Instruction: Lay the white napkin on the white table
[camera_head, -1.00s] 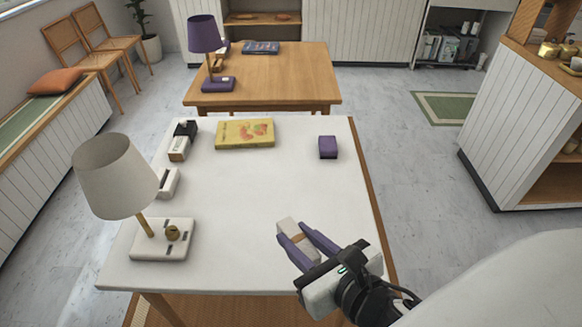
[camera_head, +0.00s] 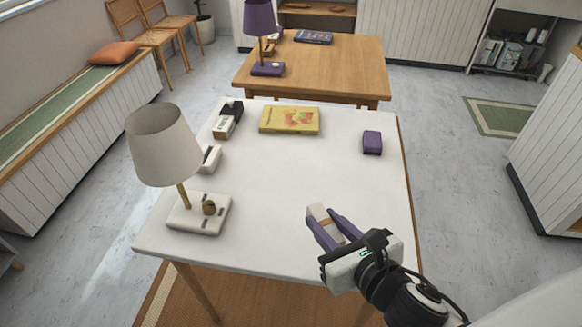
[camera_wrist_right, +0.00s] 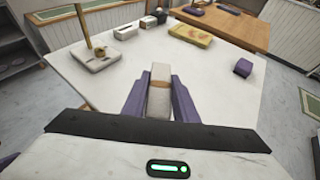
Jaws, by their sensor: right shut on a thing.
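The white table (camera_head: 300,170) fills the middle of the head view. My right gripper (camera_head: 331,222) has purple fingers and is shut on the white napkin (camera_head: 319,213), a rolled or folded white piece with a tan band. It is over the table's near right part; I cannot tell how high above the top it is. In the right wrist view the napkin (camera_wrist_right: 159,100) stands between the two fingers (camera_wrist_right: 159,98), with the table (camera_wrist_right: 215,90) beyond it. My left gripper is not in view.
A lamp with a white base (camera_head: 200,214) stands at the table's left. Small boxes (camera_head: 224,127), a yellow book (camera_head: 290,120) and a purple block (camera_head: 372,143) lie farther back. The table's middle is clear. A wooden table (camera_head: 340,75) with a purple lamp stands behind.

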